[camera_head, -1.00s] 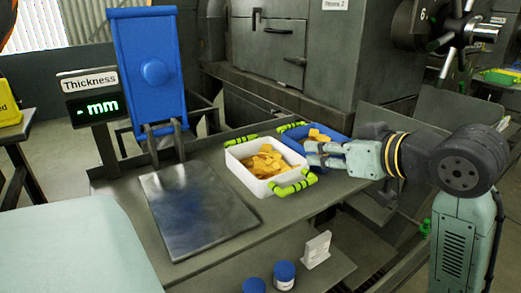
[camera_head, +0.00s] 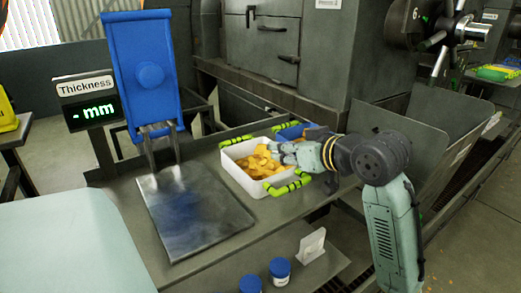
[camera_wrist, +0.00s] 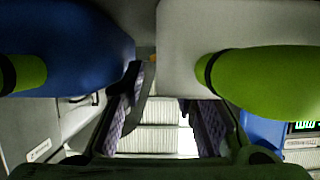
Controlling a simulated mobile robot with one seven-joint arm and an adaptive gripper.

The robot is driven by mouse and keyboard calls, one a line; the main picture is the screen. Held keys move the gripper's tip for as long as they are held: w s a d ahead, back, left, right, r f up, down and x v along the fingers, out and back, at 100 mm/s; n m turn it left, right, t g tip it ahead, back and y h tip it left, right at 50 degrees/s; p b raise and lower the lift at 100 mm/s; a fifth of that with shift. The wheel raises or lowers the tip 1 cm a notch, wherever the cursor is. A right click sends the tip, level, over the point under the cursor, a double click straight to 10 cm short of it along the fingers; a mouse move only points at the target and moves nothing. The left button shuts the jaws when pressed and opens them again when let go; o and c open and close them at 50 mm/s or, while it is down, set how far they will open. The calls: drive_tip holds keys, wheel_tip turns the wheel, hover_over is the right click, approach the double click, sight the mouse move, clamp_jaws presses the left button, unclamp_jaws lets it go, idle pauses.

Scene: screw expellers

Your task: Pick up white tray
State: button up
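The white tray (camera_head: 243,181) sits on the grey bench with yellow-orange pieces (camera_head: 262,163) in it and green handles with black bands at its sides. In the wrist view the white tray (camera_wrist: 182,35) fills the upper right, with a green handle (camera_wrist: 265,80) in front of it. My gripper (camera_head: 279,152) is at the tray's right side, by its rim. In the wrist view its fingers (camera_wrist: 165,98) stand apart with nothing seen between them. I cannot tell whether a finger touches the tray.
A blue tray (camera_wrist: 75,40) stands close to the white tray and is mostly hidden by my arm in the head view. A metal plate (camera_head: 195,212) lies left of the white tray, below a blue panel (camera_head: 147,70) and a thickness display (camera_head: 95,108). Blue-lidded jars (camera_head: 280,270) stand below.

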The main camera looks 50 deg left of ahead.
drive_tip(key=shift+c, duration=0.3)
clamp_jaws()
idle(0.5)
